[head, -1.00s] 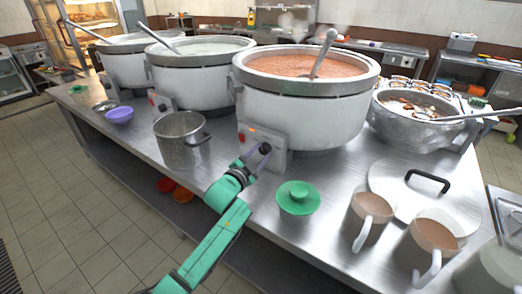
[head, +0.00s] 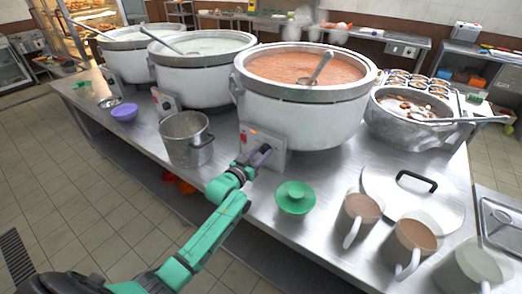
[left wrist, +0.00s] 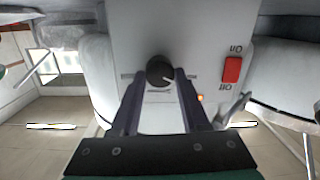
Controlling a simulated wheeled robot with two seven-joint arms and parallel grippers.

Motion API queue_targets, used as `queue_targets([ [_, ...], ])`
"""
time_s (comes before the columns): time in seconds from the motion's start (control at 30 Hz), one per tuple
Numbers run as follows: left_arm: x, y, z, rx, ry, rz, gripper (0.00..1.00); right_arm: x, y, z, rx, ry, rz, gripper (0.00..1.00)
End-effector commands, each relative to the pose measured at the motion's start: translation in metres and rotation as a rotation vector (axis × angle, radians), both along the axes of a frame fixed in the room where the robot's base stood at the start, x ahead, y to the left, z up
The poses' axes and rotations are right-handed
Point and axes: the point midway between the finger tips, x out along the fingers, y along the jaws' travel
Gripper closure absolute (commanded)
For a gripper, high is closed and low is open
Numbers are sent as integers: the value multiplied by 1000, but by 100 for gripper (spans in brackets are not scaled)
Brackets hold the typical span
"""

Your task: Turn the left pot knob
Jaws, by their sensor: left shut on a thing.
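My left gripper (head: 260,155) is at the control box (head: 277,158) on the front of the nearest large pot (head: 300,112), which holds reddish-orange congee. In the left wrist view its two dark fingers (left wrist: 160,82) lie on either side of a round black knob (left wrist: 160,68) and are shut on it. The knob's pale pointer mark points to the right in that view. Beside the knob is a red On/Off switch (left wrist: 231,69) and a small lit orange lamp (left wrist: 200,97). In the head view the gripper mostly hides the knob. My right gripper is not in view.
Two more large pots (head: 200,78) (head: 125,65) stand further left. Cups (head: 360,207) and a lid (head: 440,202) lie further right.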

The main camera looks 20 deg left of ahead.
Motion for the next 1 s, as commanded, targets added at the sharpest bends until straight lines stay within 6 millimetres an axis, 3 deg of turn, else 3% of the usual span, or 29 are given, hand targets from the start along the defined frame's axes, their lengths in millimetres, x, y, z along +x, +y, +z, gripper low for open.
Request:
queue_targets([
  [0.3, 0, 1, -1, -121, 27, 0, 100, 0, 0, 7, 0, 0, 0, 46],
  [0.8, 0, 0, -2, -143, 30, 0, 100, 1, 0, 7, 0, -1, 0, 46],
  [0.83, 0, 0, -2, -142, 30, 0, 51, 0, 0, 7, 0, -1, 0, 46],
  [0.9, 0, 0, -1, -142, 30, 0, 25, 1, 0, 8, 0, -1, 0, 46],
  [1.0, 0, 0, -1, -141, 30, -1, 25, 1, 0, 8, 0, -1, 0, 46],
])
